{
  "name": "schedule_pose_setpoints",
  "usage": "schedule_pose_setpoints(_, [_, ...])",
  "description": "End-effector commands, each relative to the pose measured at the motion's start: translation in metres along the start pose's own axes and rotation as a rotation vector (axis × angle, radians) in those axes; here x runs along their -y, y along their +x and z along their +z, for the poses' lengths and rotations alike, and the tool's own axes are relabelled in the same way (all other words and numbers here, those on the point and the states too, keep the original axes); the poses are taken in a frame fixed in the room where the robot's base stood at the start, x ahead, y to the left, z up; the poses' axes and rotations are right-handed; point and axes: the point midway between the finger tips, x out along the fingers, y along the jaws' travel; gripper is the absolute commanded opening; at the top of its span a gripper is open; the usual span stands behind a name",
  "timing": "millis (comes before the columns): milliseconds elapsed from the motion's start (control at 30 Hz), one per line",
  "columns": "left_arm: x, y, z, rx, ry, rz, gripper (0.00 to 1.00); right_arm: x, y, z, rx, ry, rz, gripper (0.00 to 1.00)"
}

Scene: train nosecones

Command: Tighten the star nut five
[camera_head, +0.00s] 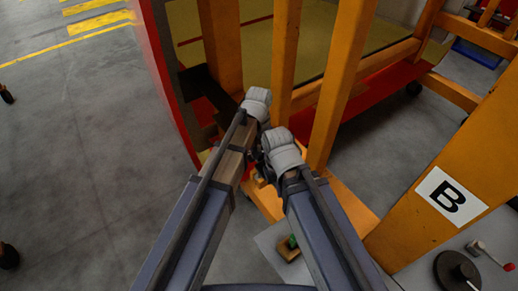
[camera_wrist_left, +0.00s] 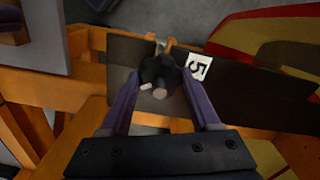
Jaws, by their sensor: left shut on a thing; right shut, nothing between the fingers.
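The black star nut (camera_wrist_left: 158,70) sits between the two purple fingers of my left gripper (camera_wrist_left: 160,84) in the left wrist view. The gripper is shut on it, with a finger at each side. A white label with a 5 (camera_wrist_left: 199,67) is beside the nut on a dark plate (camera_wrist_left: 245,88). In the head view my left gripper (camera_head: 257,102) is up against the orange frame. My right gripper (camera_head: 283,150) is lower and slightly right, shut and empty. Its fingertips are hard to make out, and the nut cannot be made out there.
Orange posts (camera_head: 340,75) stand close around both grippers. A red panel edge (camera_head: 165,80) is at the left. A beam with a B sign (camera_head: 451,196) stands at the right, above a black round knob (camera_head: 457,270). Open grey floor (camera_head: 80,150) lies at the left.

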Motion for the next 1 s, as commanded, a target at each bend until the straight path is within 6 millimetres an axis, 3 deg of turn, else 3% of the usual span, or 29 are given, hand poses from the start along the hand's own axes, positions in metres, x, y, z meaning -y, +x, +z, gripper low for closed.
schedule_pose_setpoints(433, [-0.0005, 0.0001, 0.0003, 0.001, 0.28, 0.0, 0.07, 0.0, 0.0001, 0.0, 0.0, 0.0, 0.0, 0.0])
schedule_pose_setpoints(1000, [-0.0005, 0.0001, 0.0003, 0.0, 0.355, 0.001, 0.07, 0.0, 0.0001, 0.0, 0.0, 0.0, 0.0, 0.0])
